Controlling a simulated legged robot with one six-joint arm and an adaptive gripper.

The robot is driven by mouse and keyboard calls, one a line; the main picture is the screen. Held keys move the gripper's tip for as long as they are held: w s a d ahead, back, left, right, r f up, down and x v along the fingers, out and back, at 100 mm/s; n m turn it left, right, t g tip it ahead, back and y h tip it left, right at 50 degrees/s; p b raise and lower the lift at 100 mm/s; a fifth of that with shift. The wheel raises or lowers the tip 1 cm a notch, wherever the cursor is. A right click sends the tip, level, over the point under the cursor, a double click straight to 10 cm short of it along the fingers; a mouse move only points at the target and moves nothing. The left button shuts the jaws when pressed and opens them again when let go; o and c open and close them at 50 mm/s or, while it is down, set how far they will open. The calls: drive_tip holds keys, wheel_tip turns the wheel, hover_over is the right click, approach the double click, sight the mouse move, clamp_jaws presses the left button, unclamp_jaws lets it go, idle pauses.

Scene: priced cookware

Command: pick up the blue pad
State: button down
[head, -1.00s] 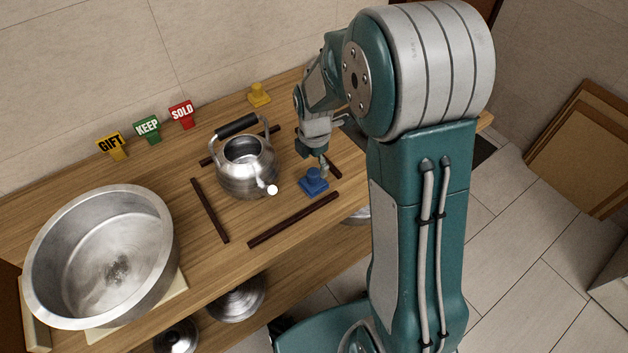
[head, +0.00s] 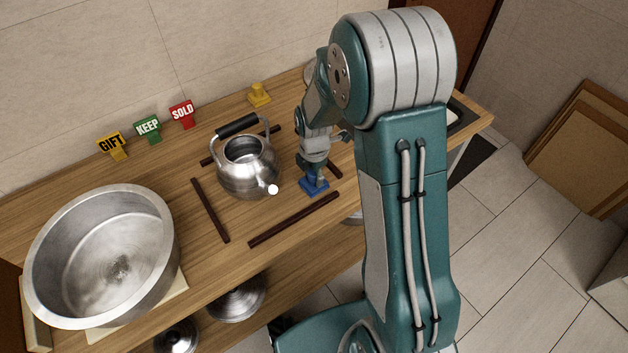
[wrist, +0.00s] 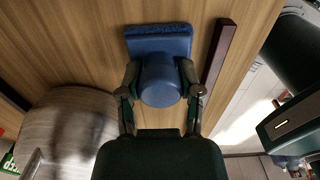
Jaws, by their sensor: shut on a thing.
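The blue pad (head: 315,189) is a flat blue block with a round blue knob on top. It sits on the wooden table, to the right of the kettle, inside the area marked by dark strips. My gripper (head: 316,170) points down over it, and its fingers are shut on the knob. In the wrist view the pad (wrist: 160,42) shows beyond the fingers, with the knob between the two fingertips of my gripper (wrist: 161,88). The pad appears to rest on the table.
The steel kettle (head: 247,172) stands close to the left of my gripper. Dark strips (head: 294,219) lie around it. A large steel pot (head: 100,258) stands at the left. GIFT, KEEP (head: 148,127) and SOLD signs and a yellow pad (head: 259,94) stand at the back.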

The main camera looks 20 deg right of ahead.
drive_tip(key=shift+r, duration=0.6)
drive_tip(key=s+a+r, duration=0.9)
drive_tip(key=s+r, duration=0.1)
drive_tip(key=r, duration=0.1)
drive_tip(key=shift+s+a+r, duration=0.25)
drive_tip(key=shift+r, duration=0.15)
